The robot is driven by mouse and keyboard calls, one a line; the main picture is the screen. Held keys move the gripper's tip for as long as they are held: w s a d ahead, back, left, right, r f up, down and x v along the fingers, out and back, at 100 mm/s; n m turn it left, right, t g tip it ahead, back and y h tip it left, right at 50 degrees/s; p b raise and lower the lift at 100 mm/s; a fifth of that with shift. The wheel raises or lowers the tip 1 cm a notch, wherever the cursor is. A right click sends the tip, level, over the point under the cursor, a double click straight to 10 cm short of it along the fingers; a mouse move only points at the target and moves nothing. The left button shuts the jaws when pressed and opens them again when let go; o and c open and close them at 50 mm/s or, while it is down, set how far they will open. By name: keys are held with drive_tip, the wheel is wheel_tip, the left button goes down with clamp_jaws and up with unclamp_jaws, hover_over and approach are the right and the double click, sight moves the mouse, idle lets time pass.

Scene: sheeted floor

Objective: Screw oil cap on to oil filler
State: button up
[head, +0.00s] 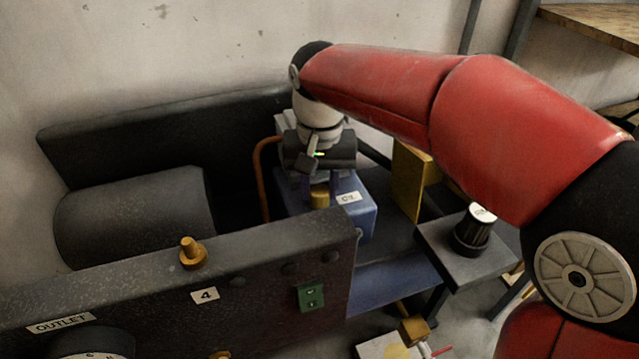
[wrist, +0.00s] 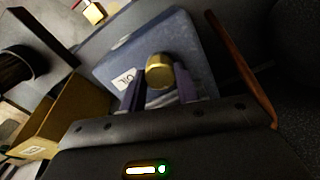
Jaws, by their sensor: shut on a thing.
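The oil cap (head: 320,197) is a short brass-coloured cylinder, also in the wrist view (wrist: 159,72). My gripper (head: 320,186) points down over the blue oil box (head: 363,221) and is shut on the cap. In the wrist view my gripper's dark fingers (wrist: 162,88) stand on both sides of the cap. The blue box carries a white label, which also shows in the wrist view (wrist: 124,79). The cap is over the top of the box. The filler opening is hidden, and I cannot tell whether the cap touches it.
A copper pipe (head: 262,175) rises close left of the box, in the wrist view at right (wrist: 243,72). A dark panel with a brass fitting (head: 192,253) stands in front. A yellow plate (head: 408,183) and a stand with a black knob (head: 472,236) are to the right.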

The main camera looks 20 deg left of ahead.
drive_tip(key=m, duration=1)
clamp_jaws()
drive_tip(key=o, duration=1.2)
unclamp_jaws()
drive_tip(key=shift+c, duration=0.2)
drive_tip(key=shift+c, duration=0.8)
